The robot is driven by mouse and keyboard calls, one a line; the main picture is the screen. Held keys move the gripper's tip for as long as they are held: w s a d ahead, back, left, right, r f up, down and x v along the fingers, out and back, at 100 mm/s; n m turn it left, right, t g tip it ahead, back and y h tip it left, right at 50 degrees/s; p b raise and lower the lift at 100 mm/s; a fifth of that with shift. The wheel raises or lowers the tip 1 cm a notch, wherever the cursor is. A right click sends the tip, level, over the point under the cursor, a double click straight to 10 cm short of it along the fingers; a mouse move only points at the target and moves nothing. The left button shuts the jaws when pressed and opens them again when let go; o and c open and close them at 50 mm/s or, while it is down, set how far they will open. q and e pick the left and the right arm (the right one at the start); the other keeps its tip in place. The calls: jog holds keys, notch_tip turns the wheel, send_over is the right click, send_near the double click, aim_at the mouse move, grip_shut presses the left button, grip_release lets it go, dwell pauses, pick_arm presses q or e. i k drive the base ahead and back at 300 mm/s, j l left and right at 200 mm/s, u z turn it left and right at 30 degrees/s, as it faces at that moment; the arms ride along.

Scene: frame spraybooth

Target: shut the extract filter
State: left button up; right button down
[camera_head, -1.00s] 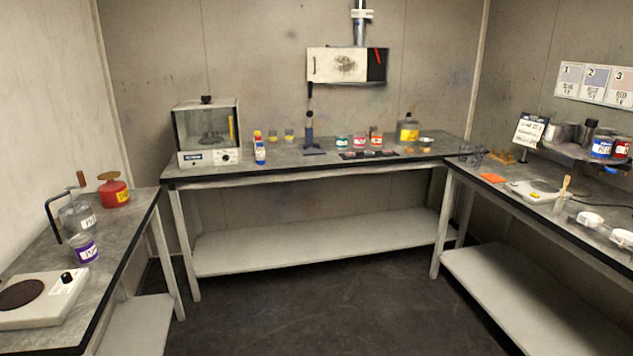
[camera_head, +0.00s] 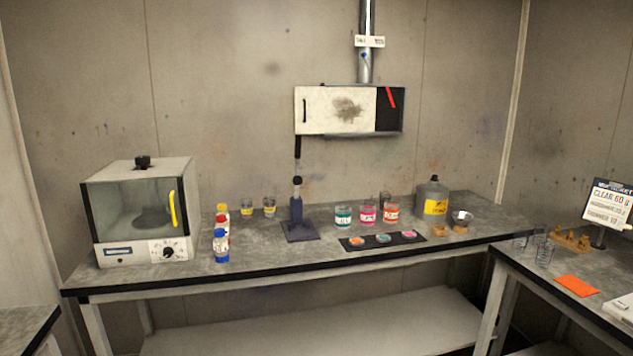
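The extract filter box (camera_head: 350,110) hangs on the back wall under a metal duct pipe (camera_head: 366,50). Its pale front panel (camera_head: 325,110) has a dark vertical handle at its left end and a grey stain in the middle. To the right of the panel, a dark strip (camera_head: 390,108) with a red slanted mark shows. I cannot tell whether the dark strip is an opening or a fixed face. Neither of my grippers shows in the head view.
The back bench (camera_head: 270,262) stands below the filter box. It carries a glass-fronted oven (camera_head: 145,212), bottles (camera_head: 221,235), a dark upright stand (camera_head: 297,205), several jars and a grey can (camera_head: 432,198). A right bench (camera_head: 560,262) meets its right end.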

aim_at(318, 109)
jog(key=i+l, duration=0.15)
jog(key=i, duration=0.5)
jog(key=i+l, duration=0.15)
jog(key=i, duration=0.45)
jog(key=z, duration=0.05)
